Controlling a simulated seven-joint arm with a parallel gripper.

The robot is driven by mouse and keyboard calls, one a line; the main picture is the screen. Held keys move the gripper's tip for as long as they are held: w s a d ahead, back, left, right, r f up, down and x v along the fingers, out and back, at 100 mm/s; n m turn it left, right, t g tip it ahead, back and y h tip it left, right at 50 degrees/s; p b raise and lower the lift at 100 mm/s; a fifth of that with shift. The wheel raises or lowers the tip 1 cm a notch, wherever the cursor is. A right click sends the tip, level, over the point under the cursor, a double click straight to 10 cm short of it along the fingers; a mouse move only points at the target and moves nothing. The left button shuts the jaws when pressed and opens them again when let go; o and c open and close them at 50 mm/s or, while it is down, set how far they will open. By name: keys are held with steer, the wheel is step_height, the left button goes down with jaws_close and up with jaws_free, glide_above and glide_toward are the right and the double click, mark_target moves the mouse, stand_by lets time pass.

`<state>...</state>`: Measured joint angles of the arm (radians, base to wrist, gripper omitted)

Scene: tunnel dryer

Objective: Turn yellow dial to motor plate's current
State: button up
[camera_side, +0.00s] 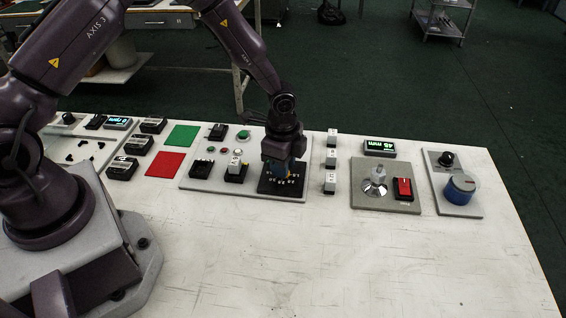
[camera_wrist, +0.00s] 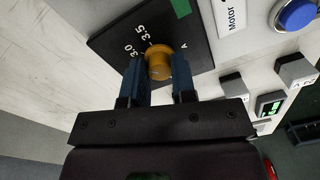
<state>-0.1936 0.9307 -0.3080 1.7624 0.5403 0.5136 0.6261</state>
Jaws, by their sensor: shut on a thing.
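The yellow dial (camera_wrist: 159,66) sits on a black scale plate (camera_wrist: 113,42) in the wrist view. The numbers 3.0 and 3.5 and the letter A can be read near it; other marks are hidden. My gripper (camera_wrist: 159,75) has its two blue fingers on either side of the dial, shut on it. In the side view my gripper (camera_side: 279,172) points down onto the black scale plate (camera_side: 267,186) and hides the dial.
The dial stands on a grey panel (camera_side: 205,183) with switches and buttons. To its right are small white-topped blocks (camera_side: 330,172), a panel with a red switch (camera_side: 403,188), and a blue knob (camera_side: 460,189). Green (camera_side: 183,135) and red (camera_side: 165,163) squares lie left. The table front is clear.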

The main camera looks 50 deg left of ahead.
stand_by(0.3)
steer(key=o, duration=0.9)
steer(key=shift+o, duration=0.2)
step_height(320, 180, up, 13)
steer(key=shift+s, duration=0.15)
